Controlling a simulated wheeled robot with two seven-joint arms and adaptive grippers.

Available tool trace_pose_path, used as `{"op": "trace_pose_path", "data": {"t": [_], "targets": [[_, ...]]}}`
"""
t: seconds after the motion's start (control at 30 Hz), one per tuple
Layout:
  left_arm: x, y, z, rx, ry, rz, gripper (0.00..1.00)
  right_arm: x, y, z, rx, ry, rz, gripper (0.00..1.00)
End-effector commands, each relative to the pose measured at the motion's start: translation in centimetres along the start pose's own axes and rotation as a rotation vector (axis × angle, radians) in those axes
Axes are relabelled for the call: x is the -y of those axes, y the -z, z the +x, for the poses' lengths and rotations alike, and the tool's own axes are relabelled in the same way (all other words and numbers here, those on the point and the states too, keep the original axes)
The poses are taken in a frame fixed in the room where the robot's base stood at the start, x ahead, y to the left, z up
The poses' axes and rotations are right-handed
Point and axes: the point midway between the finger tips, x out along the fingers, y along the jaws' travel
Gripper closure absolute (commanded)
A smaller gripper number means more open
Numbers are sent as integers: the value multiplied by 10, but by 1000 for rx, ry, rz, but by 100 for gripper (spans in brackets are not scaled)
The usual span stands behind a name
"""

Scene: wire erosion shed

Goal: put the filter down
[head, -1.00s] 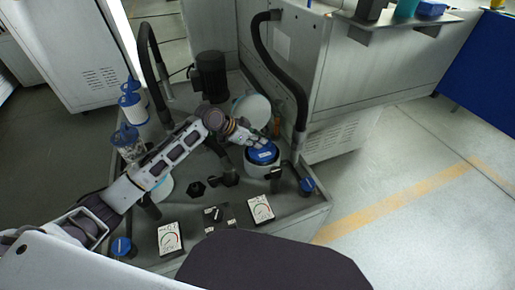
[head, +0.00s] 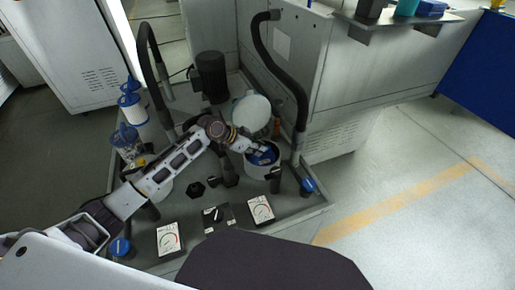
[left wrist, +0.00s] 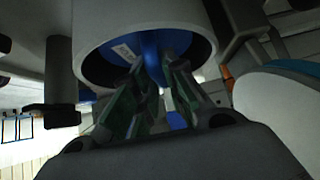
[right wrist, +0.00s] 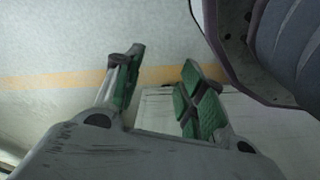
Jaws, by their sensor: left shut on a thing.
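The filter shows mainly as its blue cap (head: 262,158), down inside the round white housing (head: 262,172) at the middle of the machine deck. My left gripper (head: 256,151) reaches into the housing's mouth from the left and is shut on the filter's blue top. In the left wrist view the blue cap (left wrist: 150,44) sits within the housing's rim (left wrist: 90,72), with both fingers (left wrist: 158,68) against it. The filter's body is hidden inside the housing. My right gripper (right wrist: 160,78) is open and empty above the floor, outside the head view.
A pale round lid (head: 251,112) stands open behind the housing. Black hoses (head: 282,72) rise on both sides, and a dark motor (head: 211,75) stands at the back. White-and-blue cartridges (head: 134,106) stand at left. Gauges (head: 261,210) and a blue knob (head: 307,186) line the front.

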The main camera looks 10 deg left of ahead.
Motion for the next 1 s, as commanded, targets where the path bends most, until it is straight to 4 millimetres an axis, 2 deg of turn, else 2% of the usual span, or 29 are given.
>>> {"op": "trace_pose_path", "data": {"t": [0.4, 0.83, 0.87, 1.0], "targets": [[0, -2, 4, -4, 1, 1, 100, 1, -4, 1, 4, 1, 0, 60], [0, -6, 7, -4, 1, 1, 100, -1, 9, -2, -12, -2, 0, 60], [0, -8, 8, 0, 0, 0, 83, -1, 10, -2, -12, -2, 0, 60], [0, -8, 8, 0, 0, 0, 65, -1, 9, -2, -11, -2, 0, 60]]}}
